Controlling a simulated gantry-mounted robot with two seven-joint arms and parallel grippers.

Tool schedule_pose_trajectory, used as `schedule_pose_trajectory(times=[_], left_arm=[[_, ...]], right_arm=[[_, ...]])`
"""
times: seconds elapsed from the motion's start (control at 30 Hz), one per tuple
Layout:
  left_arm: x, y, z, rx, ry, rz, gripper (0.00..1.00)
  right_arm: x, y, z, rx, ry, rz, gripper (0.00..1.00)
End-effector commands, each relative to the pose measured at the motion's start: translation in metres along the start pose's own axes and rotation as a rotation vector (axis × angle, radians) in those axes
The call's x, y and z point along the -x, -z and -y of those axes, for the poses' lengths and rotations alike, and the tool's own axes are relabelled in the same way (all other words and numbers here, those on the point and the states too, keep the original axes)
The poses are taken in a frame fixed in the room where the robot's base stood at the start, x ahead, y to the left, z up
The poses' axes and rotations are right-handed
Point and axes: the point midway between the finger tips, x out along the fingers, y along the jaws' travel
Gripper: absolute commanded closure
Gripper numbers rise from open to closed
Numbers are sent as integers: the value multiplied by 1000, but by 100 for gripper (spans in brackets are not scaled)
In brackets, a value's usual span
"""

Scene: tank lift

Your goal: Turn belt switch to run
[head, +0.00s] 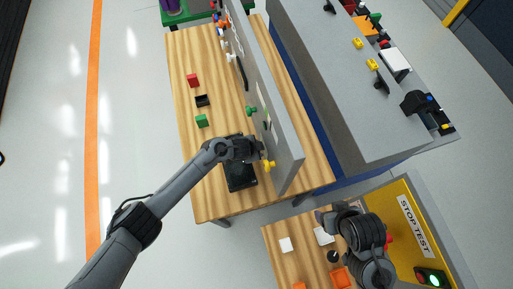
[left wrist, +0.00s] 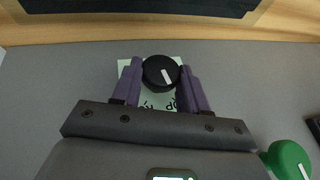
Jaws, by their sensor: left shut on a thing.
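The belt switch, a round black knob (left wrist: 160,72) with a white pointer line, sits on the grey upright panel (left wrist: 60,75) in the left wrist view. Its white line is slightly tilted, its lower end leaning right. A pale label (left wrist: 150,100) behind it has upside-down lettering, partly covered. My left gripper (left wrist: 161,76) has its purple fingers on both sides of the knob, shut on it. In the head view my left gripper (head: 258,150) is against the panel and hides the knob. My right gripper (head: 325,214) is over the small front table; its fingers are unclear.
A green knob (left wrist: 288,160) is beside my left gripper; a yellow knob (head: 268,165) is near it in the head view. A black tray (head: 240,185) and red (head: 192,80) and green blocks (head: 202,120) are on the wooden table. A yellow stop/test box (head: 400,190) stands at right.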

Motion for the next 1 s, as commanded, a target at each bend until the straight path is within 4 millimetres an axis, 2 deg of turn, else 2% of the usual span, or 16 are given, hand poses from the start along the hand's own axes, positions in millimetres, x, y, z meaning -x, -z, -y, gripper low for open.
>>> schedule_pose_trajectory(times=[0.17, 0.6, 0.8, 1.0], left_arm=[[-3, -2, -5, -56, 129, 0, 87], [-9, -3, -12, -217, 507, 0, 87], [-8, -3, -13, -275, 650, 1, 87], [-7, -4, -13, -317, 754, 4, 87]], right_arm=[[-10, -3, 0, 0, 0, 0, 31], [-63, -20, 2, 0, 0, 0, 31], [-75, -24, 3, 0, 0, 0, 31], [-78, -25, 3, 0, 0, 0, 31]])
